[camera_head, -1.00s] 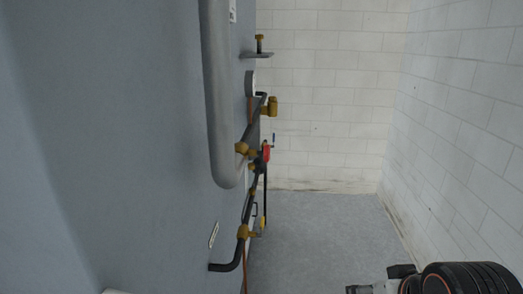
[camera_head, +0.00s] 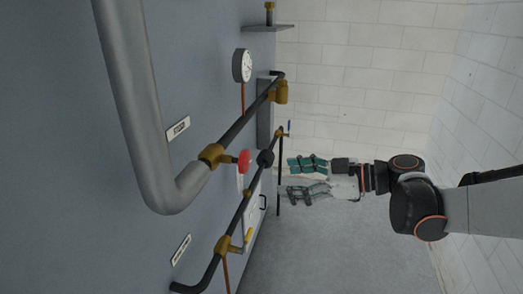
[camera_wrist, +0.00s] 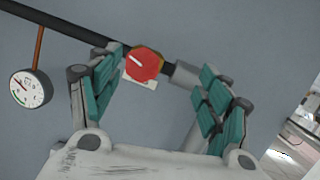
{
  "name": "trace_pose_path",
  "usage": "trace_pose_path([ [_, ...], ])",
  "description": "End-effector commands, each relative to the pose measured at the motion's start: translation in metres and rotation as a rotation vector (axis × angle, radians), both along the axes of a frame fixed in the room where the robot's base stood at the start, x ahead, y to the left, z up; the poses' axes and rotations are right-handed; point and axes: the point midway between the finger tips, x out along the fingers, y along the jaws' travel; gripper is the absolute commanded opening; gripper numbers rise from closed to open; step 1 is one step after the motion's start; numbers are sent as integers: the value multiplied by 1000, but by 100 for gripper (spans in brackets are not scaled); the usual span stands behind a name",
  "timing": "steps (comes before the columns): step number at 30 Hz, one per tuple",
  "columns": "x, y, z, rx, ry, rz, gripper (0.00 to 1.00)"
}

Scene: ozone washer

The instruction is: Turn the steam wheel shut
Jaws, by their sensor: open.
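The red wheel (camera_head: 244,160) sits on a brass valve (camera_head: 213,155) at the end of the thick grey pipe, on the grey wall panel. My gripper (camera_head: 291,179) is open and empty, to the right of the wheel and apart from it. Its teal-padded fingers point left toward the panel. In the wrist view the red wheel (camera_wrist: 143,64) shows face-on, with a white mark on its face, between the two spread fingers and closer to the left one. The wheel appears to lie beyond the fingertips.
A black knob (camera_head: 265,158) on the dark pipe stands close beside the red wheel. A yellow handle (camera_head: 248,236), a blue-tipped lever (camera_head: 289,127) and a gauge (camera_head: 242,65) are nearby. Labels (camera_head: 179,128) are on the panel. Floor is open below my arm.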

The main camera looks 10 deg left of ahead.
Motion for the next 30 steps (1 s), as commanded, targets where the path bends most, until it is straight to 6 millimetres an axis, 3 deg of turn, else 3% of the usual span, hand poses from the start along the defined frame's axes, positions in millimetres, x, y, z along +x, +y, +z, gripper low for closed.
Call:
trace_pose_path([
  [6,25,10,7,164,-245,111,71],
  [14,30,17,9,226,-345,143,71],
  [20,32,47,8,225,-344,143,71],
  [30,37,113,8,224,-342,143,71],
])
